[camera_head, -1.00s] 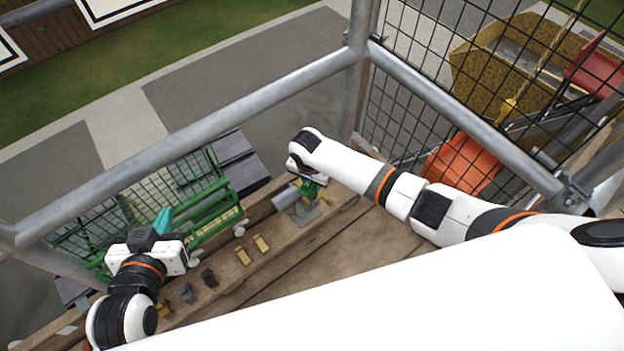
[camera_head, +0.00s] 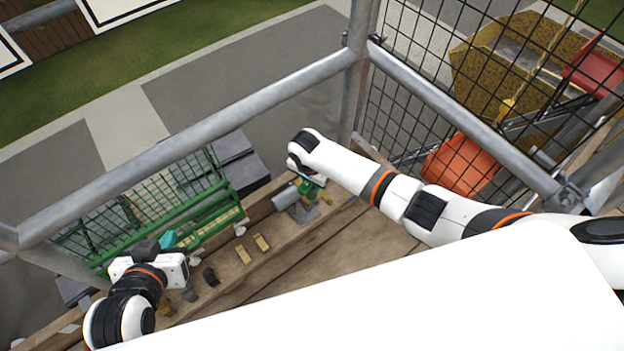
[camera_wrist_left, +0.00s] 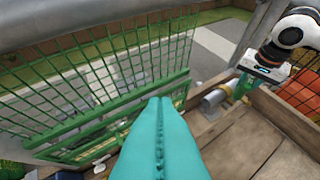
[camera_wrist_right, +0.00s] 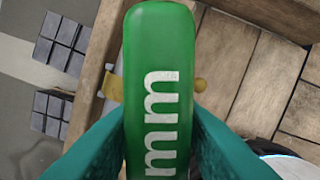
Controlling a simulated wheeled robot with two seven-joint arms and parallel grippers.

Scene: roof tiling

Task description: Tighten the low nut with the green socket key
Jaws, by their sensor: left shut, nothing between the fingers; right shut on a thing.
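My right gripper (camera_head: 307,187) is shut on the green socket key (camera_wrist_right: 160,60), whose handle with white "mm" lettering fills the middle of the right wrist view. In the head view it is beside a grey cylinder (camera_head: 285,197) on a bracket at the plank. A brass-coloured part (camera_wrist_right: 201,85) shows behind the key; the key hides its middle. I cannot make out the low nut or whether the key touches it. My left gripper (camera_wrist_left: 162,100) is shut and empty, its teal fingers together in front of the green mesh; it shows at the lower left in the head view (camera_head: 168,239).
A green mesh guard (camera_head: 150,190) stands along the far side of the planks. Several small brass and dark blocks, one brass block (camera_head: 262,242) among them, sit on the plank between my grippers. Grey scaffold tubes (camera_head: 200,145) cross above. Bare wooden boards (camera_head: 330,240) lie in front.

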